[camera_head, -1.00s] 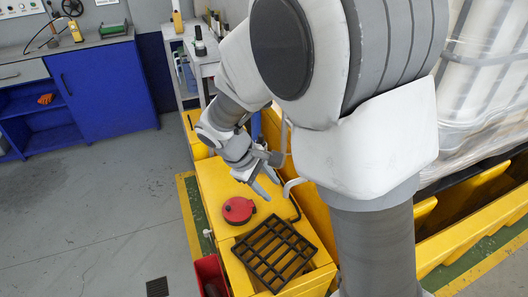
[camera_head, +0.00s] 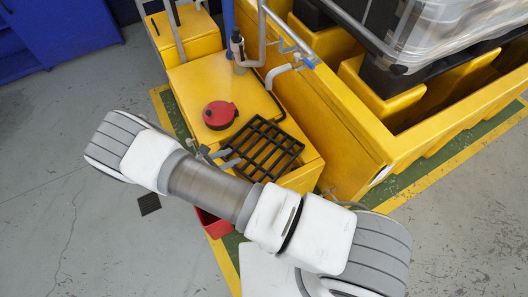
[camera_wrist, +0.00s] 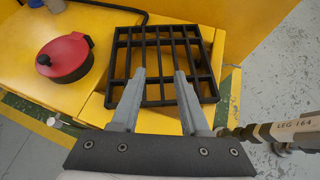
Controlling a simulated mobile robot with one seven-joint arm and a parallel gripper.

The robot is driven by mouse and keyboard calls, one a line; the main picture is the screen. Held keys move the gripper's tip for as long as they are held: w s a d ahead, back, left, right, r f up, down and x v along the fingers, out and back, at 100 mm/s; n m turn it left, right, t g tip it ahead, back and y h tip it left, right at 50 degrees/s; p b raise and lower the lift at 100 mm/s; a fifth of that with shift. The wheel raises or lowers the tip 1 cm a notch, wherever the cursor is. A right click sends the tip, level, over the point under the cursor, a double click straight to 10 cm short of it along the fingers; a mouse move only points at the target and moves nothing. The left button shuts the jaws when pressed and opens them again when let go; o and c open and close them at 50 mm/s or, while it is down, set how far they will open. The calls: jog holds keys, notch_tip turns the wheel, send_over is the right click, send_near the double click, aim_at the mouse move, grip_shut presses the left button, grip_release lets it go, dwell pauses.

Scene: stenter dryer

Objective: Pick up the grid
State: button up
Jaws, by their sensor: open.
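The grid (camera_head: 268,149) is a black rectangular frame with several bars. It lies on the yellow cabinet top, partly over an opening, right of a red round lid. In the wrist view the grid (camera_wrist: 160,62) is ahead of my gripper (camera_wrist: 157,84). My gripper's two grey fingers are apart with nothing held between them. The fingertips overlap the near part of the grid in that view; whether they touch it I cannot tell. In the head view my gripper (camera_head: 230,158) is at the grid's left edge.
The red lid (camera_head: 220,114) with a black knob sits on the yellow cabinet (camera_head: 196,82), left of the grid. A grey pipe (camera_head: 282,74) and a yellow wall stand behind. A red bin (camera_head: 212,222) is below the cabinet's front.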

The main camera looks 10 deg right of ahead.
jog(key=n, duration=0.2)
send_near(261, 149)
jog(key=shift+t, duration=0.4)
jog(key=b+x, duration=0.3)
jog(key=x, duration=0.1)
jog(key=shift+w+d+f, duration=0.1)
jog(key=shift+d+f, duration=0.05)
jog(key=shift+f, duration=0.2)
jog(key=b+x, duration=0.1)
jog(key=x, duration=0.4)
jog(key=shift+d+f+b, duration=0.15)
jog(key=shift+b, duration=0.25)
grip_shut()
